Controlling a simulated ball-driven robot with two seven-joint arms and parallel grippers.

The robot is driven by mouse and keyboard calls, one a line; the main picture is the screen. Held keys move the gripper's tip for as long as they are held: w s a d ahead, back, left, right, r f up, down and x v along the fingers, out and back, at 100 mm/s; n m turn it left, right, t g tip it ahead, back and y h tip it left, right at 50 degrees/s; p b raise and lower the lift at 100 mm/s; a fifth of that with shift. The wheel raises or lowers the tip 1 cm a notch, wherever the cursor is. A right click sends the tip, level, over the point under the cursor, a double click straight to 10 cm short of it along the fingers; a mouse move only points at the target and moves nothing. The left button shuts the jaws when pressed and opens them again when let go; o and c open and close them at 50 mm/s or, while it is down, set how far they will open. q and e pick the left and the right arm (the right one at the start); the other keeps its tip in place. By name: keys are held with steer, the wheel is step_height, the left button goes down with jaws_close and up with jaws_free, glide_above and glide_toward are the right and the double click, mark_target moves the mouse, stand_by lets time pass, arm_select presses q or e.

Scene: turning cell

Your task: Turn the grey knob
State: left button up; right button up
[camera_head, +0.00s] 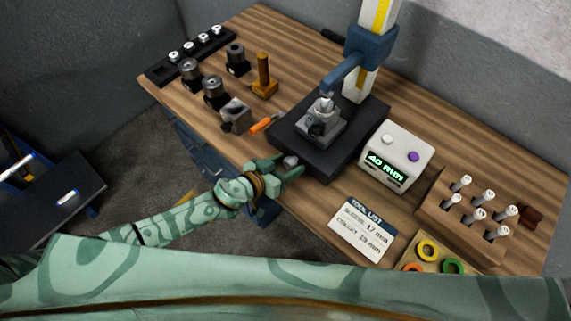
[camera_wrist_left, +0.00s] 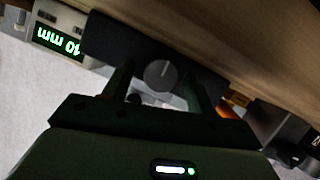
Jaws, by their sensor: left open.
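The grey knob (camera_head: 290,162) is on the front side of the black base (camera_head: 336,165) of the measuring stand. In the left wrist view the round knob (camera_wrist_left: 160,75) faces me, with a pale line on it pointing roughly up. My left gripper (camera_head: 286,168) is open, with its fingers on either side of the knob. The left wrist view shows the two fingers (camera_wrist_left: 160,88) to the left and right of it, with gaps; I cannot tell how far they reach along it. My right gripper is not in view.
A display box (camera_head: 398,155) reading 40 mm stands right of the base. An orange-handled tool (camera_head: 264,123) and a grey block (camera_head: 236,115) lie left of it. The tool list card (camera_head: 362,229) is near the front edge. A wooden rack (camera_head: 435,213) holds several white-topped pins.

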arm_select(q)
steer(key=c, duration=1)
steer(key=shift+m+y+p, duration=0.3)
steer(key=shift+m+p, duration=0.1)
steer(key=shift+s+m+t+y, duration=0.1)
steer(key=shift+m+t+y, duration=0.2)
steer(key=shift+m+y, duration=0.15)
steer(key=shift+d+m+t, duration=0.1)
steer(key=shift+m+t, duration=0.2)
steer(key=shift+m, duration=0.25)
steer(key=shift+m+t+y+b, duration=0.4)
steer(key=shift+m+y+b, duration=0.25)
steer(key=shift+m, duration=0.25)
